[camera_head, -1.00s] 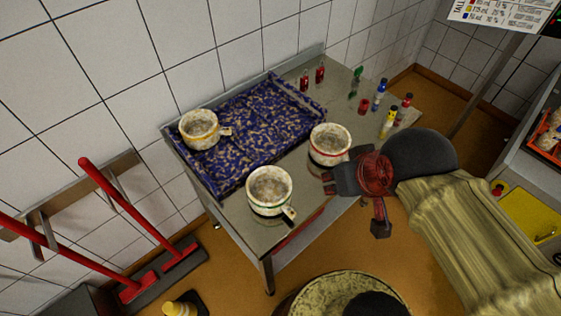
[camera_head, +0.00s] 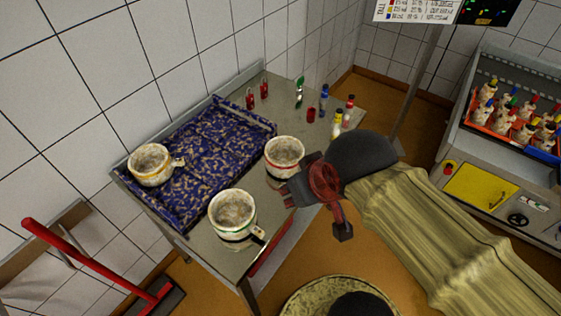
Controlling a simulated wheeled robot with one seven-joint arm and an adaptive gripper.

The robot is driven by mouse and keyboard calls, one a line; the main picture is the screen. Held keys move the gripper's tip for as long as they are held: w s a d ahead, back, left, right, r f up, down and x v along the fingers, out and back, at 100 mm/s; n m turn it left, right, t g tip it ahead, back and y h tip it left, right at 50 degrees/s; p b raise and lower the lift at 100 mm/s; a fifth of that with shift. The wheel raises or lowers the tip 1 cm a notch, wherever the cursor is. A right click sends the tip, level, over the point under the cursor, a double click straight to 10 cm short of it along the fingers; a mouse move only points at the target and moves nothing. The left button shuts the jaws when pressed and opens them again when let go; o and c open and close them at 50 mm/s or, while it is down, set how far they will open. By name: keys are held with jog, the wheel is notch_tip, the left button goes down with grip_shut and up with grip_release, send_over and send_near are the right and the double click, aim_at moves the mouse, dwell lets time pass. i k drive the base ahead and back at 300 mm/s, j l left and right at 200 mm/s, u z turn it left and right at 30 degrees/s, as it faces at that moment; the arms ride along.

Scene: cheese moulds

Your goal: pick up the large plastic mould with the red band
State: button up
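The mould with the red band (camera_head: 284,152) stands upright on the grey table (camera_head: 205,254). It is a pale cup with a red stripe just under its rim. My gripper (camera_head: 314,212) is at its lower right, with the fingers spread apart and nothing between them. One finger overlaps the mould's lower right edge in the picture; I cannot tell if it touches. Part of that side is hidden. A similar mould with a green band (camera_head: 232,212) stands nearer the front, its dark handle to the lower right. A mould with a yellow band (camera_head: 150,165) sits at the tray's left end.
A blue patterned tray (camera_head: 215,150) fills the table's wall side. Small red vials (camera_head: 250,99) and several colour-capped bottles (camera_head: 337,124) stand at the back. A round drum (camera_head: 300,298) is in front. A machine with a bottle crate (camera_head: 512,128) stands right.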

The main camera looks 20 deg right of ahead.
aim_at(283, 153)
jog(key=k+l+z, duration=0.1)
jog(key=z, duration=0.3)
jog(key=l+z, duration=0.25)
jog(key=z, duration=0.2)
jog(key=l+z, duration=0.2)
jog(key=z, duration=0.2)
jog(key=k, duration=0.05)
